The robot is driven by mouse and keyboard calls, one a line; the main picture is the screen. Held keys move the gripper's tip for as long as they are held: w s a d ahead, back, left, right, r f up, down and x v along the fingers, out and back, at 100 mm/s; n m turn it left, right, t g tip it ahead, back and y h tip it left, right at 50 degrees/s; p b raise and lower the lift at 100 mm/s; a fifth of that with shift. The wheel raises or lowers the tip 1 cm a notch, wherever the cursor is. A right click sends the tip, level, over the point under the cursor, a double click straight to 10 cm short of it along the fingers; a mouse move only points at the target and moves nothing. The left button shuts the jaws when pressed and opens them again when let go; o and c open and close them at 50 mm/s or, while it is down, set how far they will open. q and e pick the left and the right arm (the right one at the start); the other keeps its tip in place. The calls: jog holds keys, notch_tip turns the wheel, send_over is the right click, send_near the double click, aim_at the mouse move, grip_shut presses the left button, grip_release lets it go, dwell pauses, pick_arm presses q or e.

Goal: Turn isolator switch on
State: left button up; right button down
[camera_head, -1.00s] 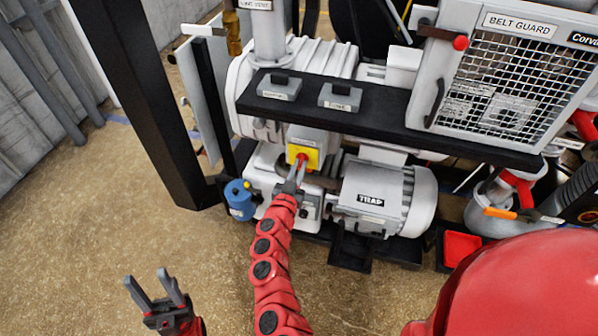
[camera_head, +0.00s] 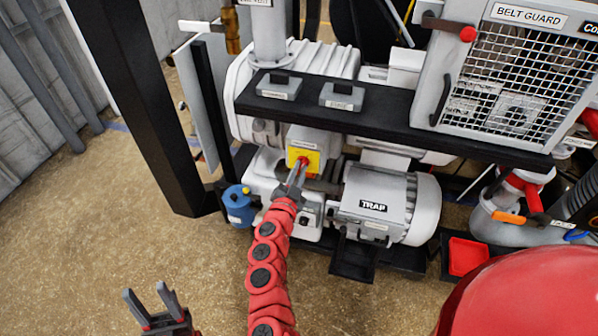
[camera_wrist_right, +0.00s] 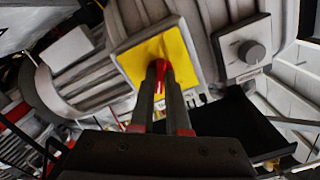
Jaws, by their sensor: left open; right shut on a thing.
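The isolator switch is a red knob (camera_head: 304,160) on a yellow plate (camera_head: 293,153), fixed to a grey box on the pump unit. In the right wrist view the red knob (camera_wrist_right: 160,69) sits between my fingertips, in front of the yellow plate (camera_wrist_right: 180,50). My right gripper (camera_head: 299,172) reaches up from below and is shut on the knob; its fingers (camera_wrist_right: 160,82) partly cover it. The knob's exact angle is hard to make out. My left gripper (camera_head: 150,304) is open and empty, low at the left above the floor.
A black shelf (camera_head: 400,130) with two small grey boxes runs above the switch. The TRAP motor (camera_head: 375,203) stands to its right and a blue canister (camera_head: 238,206) to its lower left. A black post (camera_head: 140,110) rises at left. The floor at left is clear.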

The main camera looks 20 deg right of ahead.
jog(key=c, duration=0.9)
grip_release()
jog(key=shift+s+a, duration=0.1)
jog(key=v, duration=1.7)
jog(key=shift+s, duration=0.1)
